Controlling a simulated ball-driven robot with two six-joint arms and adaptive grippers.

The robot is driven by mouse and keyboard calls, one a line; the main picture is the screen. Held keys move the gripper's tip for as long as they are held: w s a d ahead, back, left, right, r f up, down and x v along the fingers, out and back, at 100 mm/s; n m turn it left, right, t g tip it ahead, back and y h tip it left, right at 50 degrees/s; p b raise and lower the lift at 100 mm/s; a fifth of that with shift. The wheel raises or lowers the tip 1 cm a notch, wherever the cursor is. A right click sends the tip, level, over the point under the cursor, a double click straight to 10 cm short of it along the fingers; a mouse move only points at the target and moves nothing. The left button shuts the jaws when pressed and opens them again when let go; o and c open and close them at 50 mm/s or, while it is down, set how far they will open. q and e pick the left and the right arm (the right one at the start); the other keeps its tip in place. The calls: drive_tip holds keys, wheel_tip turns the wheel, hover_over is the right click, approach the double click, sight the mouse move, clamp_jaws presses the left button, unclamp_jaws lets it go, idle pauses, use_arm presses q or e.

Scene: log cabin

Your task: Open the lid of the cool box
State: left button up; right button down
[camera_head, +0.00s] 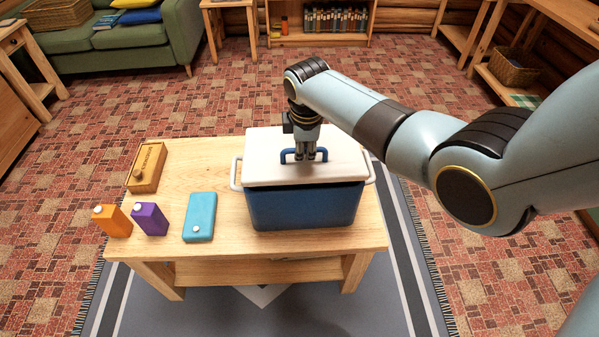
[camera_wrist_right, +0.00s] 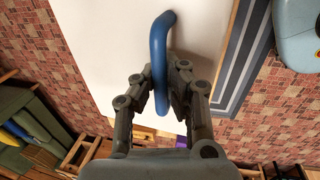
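The cool box (camera_head: 305,206) stands on the wooden table, with a blue body and side handles. Its white lid (camera_head: 262,160) lies over the top; I see no clear gap between lid and body. A blue lid handle (camera_head: 286,156) rises from the lid; it also shows in the right wrist view (camera_wrist_right: 160,45). My right gripper (camera_head: 305,157) points down at this handle. In the right wrist view its two fingers (camera_wrist_right: 160,85) are on either side of the handle bar and appear closed against it. My left gripper is not in view.
The wooden table (camera_head: 240,235) also holds a wooden box (camera_head: 148,168), an orange carton (camera_head: 112,221), a purple carton (camera_head: 150,219) and a light-blue flat container (camera_head: 200,215), all left of the cool box. A green sofa (camera_head: 120,45) stands at the back left.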

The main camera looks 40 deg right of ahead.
idle(0.3)
drive_tip(key=shift+w+d+r+p, duration=0.25)
drive_tip(key=shift+w+r+p, duration=0.15)
drive_tip(key=shift+r+p, duration=0.25)
drive_tip(key=shift+r, duration=0.15)
drive_tip(key=shift+w+d+r+p, duration=0.25)
drive_tip(key=shift+w+r+p, duration=0.15)
drive_tip(key=shift+r, duration=0.3)
drive_tip(key=shift+w, duration=0.1)
drive_tip(key=shift+w+d+r+p, duration=0.3)
drive_tip(key=shift+w+r, duration=0.1)
drive_tip(key=shift+r, duration=0.25)
drive_tip(key=shift+w, duration=0.1)
